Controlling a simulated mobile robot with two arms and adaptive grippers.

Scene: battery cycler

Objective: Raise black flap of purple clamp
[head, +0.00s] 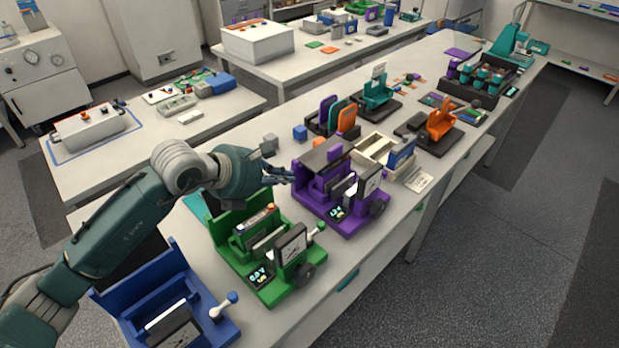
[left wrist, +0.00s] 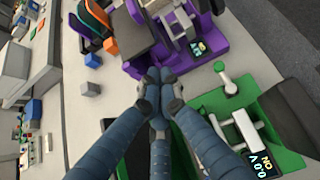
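The purple clamp (head: 352,222) stands on the long bench, with a small lit display and a dark round knob at its front. Its black flap (head: 320,155) lies roughly level over the top of its rear part. In the left wrist view the flap (left wrist: 143,38) is a dark panel beside the purple body (left wrist: 208,58). My left gripper (head: 289,174) is at the clamp's left rear side, just below the flap's edge. In the left wrist view its blue-grey fingers (left wrist: 160,78) are drawn together, with nothing visible between them. I cannot tell whether they touch the flap. My right gripper is out of view.
A green clamp (head: 268,280) stands close beside the purple one, with a blue clamp (head: 165,305) nearer me. Behind are a small blue block (head: 300,133), a grey block (head: 269,145) and a rack of coloured plates (head: 345,119). A beige tray (head: 375,150) stands to the right.

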